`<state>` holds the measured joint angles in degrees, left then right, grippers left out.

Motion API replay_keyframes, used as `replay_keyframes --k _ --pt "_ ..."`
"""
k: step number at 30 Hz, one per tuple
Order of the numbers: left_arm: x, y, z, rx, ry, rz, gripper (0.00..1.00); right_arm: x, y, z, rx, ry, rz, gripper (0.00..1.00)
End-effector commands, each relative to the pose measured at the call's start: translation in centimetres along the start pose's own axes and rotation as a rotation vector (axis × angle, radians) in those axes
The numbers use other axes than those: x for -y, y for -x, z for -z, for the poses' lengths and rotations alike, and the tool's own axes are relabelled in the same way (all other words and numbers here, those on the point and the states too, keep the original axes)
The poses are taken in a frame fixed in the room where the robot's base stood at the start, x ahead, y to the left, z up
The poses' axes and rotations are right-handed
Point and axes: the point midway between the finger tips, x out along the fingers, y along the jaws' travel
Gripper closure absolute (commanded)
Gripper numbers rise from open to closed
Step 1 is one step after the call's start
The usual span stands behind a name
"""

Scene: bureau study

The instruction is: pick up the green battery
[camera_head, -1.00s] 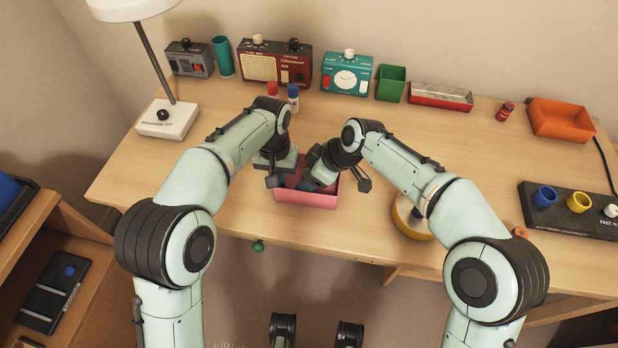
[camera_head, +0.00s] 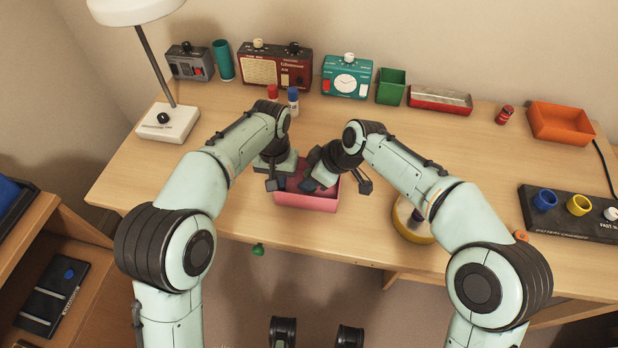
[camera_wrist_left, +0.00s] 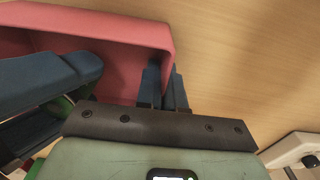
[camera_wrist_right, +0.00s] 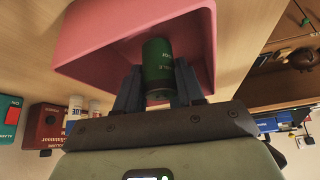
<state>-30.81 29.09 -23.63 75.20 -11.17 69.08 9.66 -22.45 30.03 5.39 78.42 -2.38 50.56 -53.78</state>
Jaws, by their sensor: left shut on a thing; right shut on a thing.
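The green battery (camera_wrist_right: 158,65) shows in the right wrist view, inside the pink bin (camera_wrist_right: 95,50). My right gripper (camera_wrist_right: 157,85) is shut on the battery, one blue finger on each side of it. In the head view my right gripper (camera_head: 308,186) reaches into the pink bin (camera_head: 305,203), and the arm hides the battery. My left gripper (camera_head: 279,183) is at the bin's left side. In the left wrist view its fingers (camera_wrist_left: 164,90) are shut on the wall of the pink bin (camera_wrist_left: 110,28).
A yellow round container (camera_head: 410,228) stands right of the bin. A black charger (camera_head: 570,215) lies at the far right. A lamp (camera_head: 168,121) stands left. The tabletop left of the bin is clear.

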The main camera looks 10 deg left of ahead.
Motion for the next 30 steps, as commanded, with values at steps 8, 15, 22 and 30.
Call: replay_keyframes --k 8,15,22,30 --pt "0.0 0.0 0.0 0.000 0.000 0.000 1.00 -0.1 3.7 -1.8 -0.001 0.001 -0.004 0.96" --pt "0.0 0.0 0.0 0.000 0.000 0.000 1.00 -0.1 8.7 1.1 0.000 0.001 -0.005 0.96" --pt "0.0 0.0 0.0 0.000 0.000 0.000 1.00 -0.1 12.3 3.1 0.002 -0.002 -0.002 0.96" --pt "0.0 0.0 0.0 0.000 0.000 0.000 1.00 -0.1 13.6 3.8 0.004 -0.002 -0.001 0.96"
